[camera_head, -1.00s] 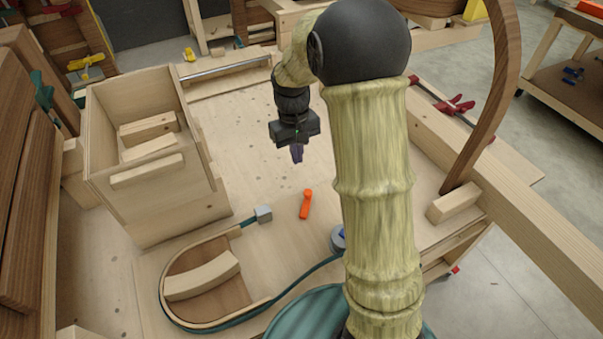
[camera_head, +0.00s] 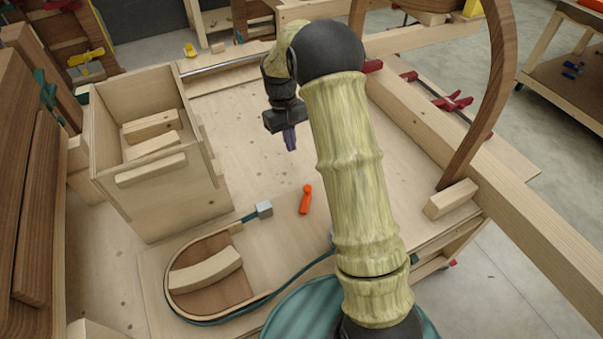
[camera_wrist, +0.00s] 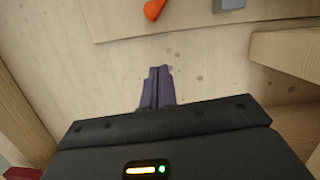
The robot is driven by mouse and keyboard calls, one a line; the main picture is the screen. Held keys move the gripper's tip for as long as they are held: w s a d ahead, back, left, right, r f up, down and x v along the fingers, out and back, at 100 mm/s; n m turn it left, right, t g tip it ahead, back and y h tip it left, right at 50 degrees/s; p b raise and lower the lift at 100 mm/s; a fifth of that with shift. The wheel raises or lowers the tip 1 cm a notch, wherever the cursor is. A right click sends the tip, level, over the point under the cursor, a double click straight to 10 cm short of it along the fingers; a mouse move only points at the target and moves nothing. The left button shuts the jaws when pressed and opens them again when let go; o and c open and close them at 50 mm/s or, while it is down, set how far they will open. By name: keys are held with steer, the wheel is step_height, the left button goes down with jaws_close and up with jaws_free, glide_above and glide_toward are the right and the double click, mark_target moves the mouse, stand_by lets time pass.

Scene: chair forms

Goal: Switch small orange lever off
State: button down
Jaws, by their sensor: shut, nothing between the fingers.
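The small orange lever (camera_head: 306,199) lies on the pale wooden workbench in the head view, right of the grey block. Its rounded end points away from me. In the wrist view only part of the orange lever (camera_wrist: 154,9) shows, at the top edge. My gripper (camera_head: 290,139) hangs above the bench, farther back than the lever and clear of it. In the wrist view its purple fingers (camera_wrist: 158,86) are together and empty over bare wood. The lever's mounting is too small to make out.
A wooden box (camera_head: 150,200) with blocks inside stands left of my gripper. A curved form (camera_head: 205,275) with a teal strap and a grey block (camera_head: 264,209) lies in front. A long beam (camera_head: 530,225) and bent wooden strip (camera_head: 487,110) stand at right. The bench around the lever is mostly clear.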

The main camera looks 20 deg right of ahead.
mark_target(306, 199)
steer(key=p+x, duration=0.2)
steer(key=x, duration=0.5)
steer(key=shift+s+f, duration=0.15)
steer(key=shift+f, duration=0.05)
steer(key=s, duration=0.1)
steer(key=s+p, duration=0.1)
steer(key=s+d+p, duration=0.1)
steer(key=shift+s+f, duration=0.25)
steer(key=shift+f, duration=0.15)
steer(key=shift+s+d+f, duration=0.1)
steer(key=shift+f, duration=0.1)
